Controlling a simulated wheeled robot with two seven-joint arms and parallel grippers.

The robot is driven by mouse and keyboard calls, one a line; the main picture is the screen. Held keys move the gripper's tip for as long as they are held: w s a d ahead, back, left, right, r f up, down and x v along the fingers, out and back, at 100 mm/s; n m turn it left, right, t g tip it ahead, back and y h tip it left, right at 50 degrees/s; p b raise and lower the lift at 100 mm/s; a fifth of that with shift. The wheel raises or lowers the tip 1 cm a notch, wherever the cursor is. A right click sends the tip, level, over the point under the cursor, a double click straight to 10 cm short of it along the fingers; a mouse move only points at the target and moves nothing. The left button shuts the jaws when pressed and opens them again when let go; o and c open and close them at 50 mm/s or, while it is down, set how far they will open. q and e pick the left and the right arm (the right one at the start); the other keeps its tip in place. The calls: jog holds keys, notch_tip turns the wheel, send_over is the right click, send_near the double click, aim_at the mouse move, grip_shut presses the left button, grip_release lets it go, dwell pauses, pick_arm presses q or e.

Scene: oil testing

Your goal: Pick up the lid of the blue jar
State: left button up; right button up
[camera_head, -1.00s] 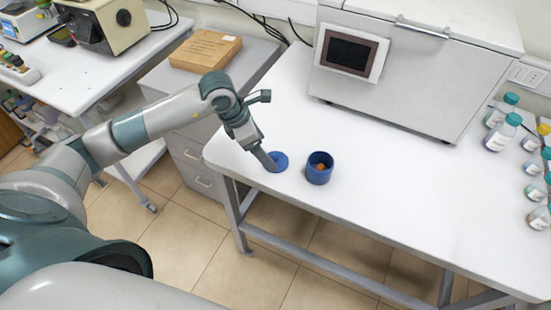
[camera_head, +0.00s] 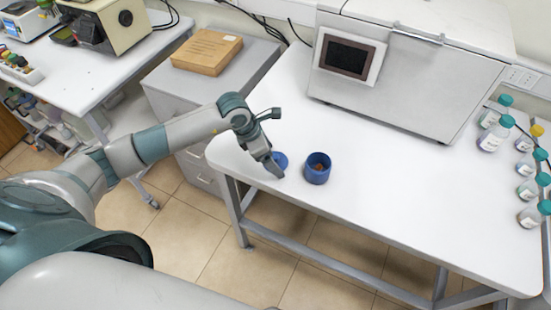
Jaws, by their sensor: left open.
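Whether the fingers touch the lid, I cannot tell. My right gripper is not in view.
A large grey machine with a screen (camera_head: 349,54) stands at the back of the white table (camera_head: 400,190). Several teal-capped bottles (camera_head: 496,134) line its right side. The middle of the table is clear. A wooden box (camera_head: 207,50) sits on a grey cabinet behind my left arm.

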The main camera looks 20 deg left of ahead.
aim_at(274, 158)
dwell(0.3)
pick_arm(q)
jog(key=c, duration=1.1)
jog(key=shift+r+b, duration=0.45)
jog(key=shift+b, duration=0.05)
jog(key=r+b, duration=0.2)
jog(key=r, duration=0.1)
jog(key=shift+d+r, duration=0.1)
jog(key=shift+d, duration=0.2)
jog(key=s+d+r+b, duration=0.1)
jog(key=d+r+b, duration=0.4)
jog(key=d, duration=0.6)
jog(key=shift+s+r, duration=0.25)
jog(key=shift+r, duration=0.7)
